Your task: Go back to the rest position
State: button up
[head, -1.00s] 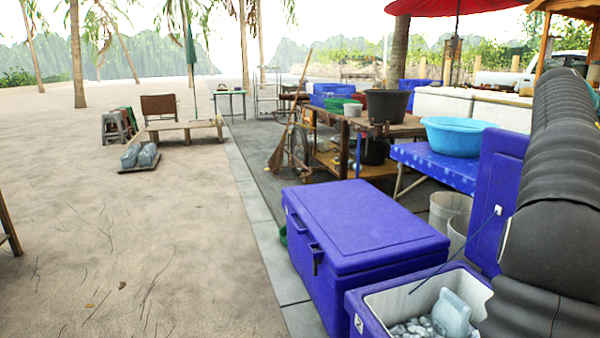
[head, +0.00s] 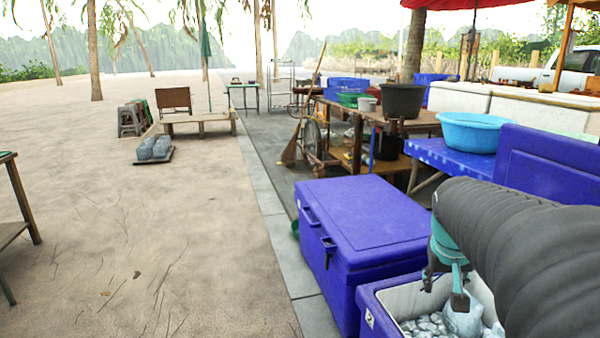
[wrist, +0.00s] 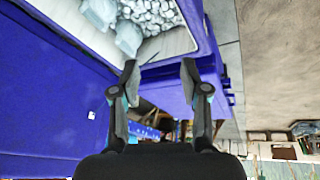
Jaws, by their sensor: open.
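My gripper (head: 444,288) is turquoise and black and hangs from my black ribbed arm at the lower right of the head view. Its fingers are apart and point down over the near-left part of an open blue cooler (head: 377,300). In the wrist view the two fingertips (wrist: 160,70) are spread with nothing between them. The cooler holds crushed ice (head: 422,326) and pale blue blocks (head: 464,318). My arm hides the cooler's right side.
The open cooler's raised lid (head: 550,165) is behind my arm. A blue table (head: 445,163) bears a light blue basin (head: 470,132). Sandy ground (head: 170,230) at left is largely clear.

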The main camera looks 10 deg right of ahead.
jog(key=s+a+f+n+t+y, duration=0.1)
jog(key=s+a, duration=0.4)
jog(key=a, duration=0.5)
jog(key=s+a+f+n+t+y, duration=0.1)
jog(key=s+a+f+n+y, duration=0.1)
jog(key=s+a, duration=0.4)
jog(key=a+n, duration=0.1)
jog(key=a, duration=0.3)
jog(key=shift+s+a+f, duration=0.15)
jog(key=shift+a+f, duration=0.1)
jog(key=shift+a, duration=0.05)
